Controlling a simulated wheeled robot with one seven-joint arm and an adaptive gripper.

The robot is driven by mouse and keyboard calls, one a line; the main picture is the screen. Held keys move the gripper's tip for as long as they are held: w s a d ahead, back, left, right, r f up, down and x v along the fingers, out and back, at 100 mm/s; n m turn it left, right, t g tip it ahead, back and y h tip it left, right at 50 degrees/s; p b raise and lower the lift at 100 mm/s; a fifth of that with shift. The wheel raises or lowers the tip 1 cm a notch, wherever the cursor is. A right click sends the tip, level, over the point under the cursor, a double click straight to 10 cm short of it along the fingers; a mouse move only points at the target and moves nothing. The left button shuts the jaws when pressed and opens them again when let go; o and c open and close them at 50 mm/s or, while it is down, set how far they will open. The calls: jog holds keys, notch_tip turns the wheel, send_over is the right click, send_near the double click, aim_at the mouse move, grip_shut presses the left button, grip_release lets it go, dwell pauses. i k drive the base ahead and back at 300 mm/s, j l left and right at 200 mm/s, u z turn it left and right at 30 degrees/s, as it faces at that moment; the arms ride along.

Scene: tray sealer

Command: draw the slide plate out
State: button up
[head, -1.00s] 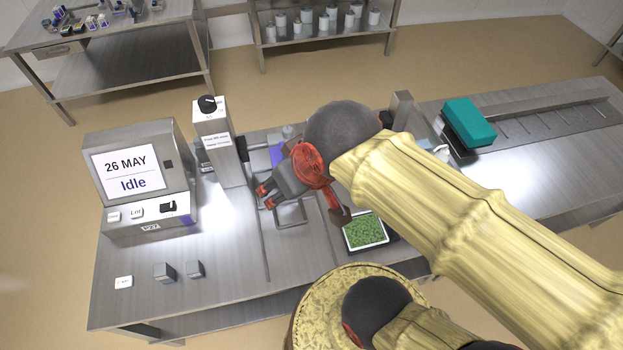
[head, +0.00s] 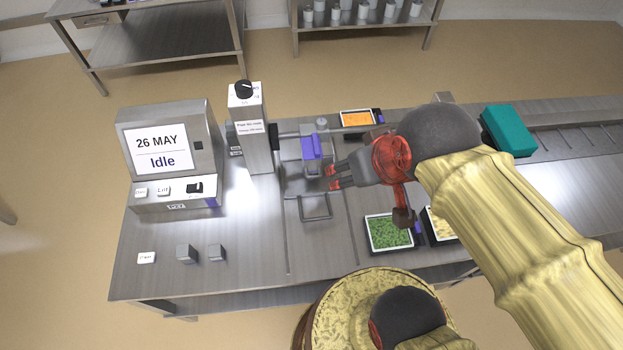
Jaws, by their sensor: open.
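The slide plate appears to be the grey metal piece with a loop-shaped handle (head: 316,213) at its front edge, between the rails in the middle of the bench. A purple-topped block (head: 312,147) stands just behind it. My gripper (head: 333,178) is open and empty, its fingers with red tips pointing left. It is above and to the right of the loop handle, apart from it in the picture. How high the fingertips are above the plate is hard to tell.
A display box (head: 157,152) reading Idle and a column with a black knob (head: 247,125) stand left. A tray of green food (head: 389,232) and one of pale food (head: 440,226) lie front right. An orange tray (head: 357,118) is behind, a teal block (head: 509,130) right.

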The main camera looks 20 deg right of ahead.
aim_at(295, 186)
jog(key=k+l+u, duration=0.1)
jog(key=u, duration=0.3)
jog(key=k+u, duration=0.2)
jog(key=u, duration=0.2)
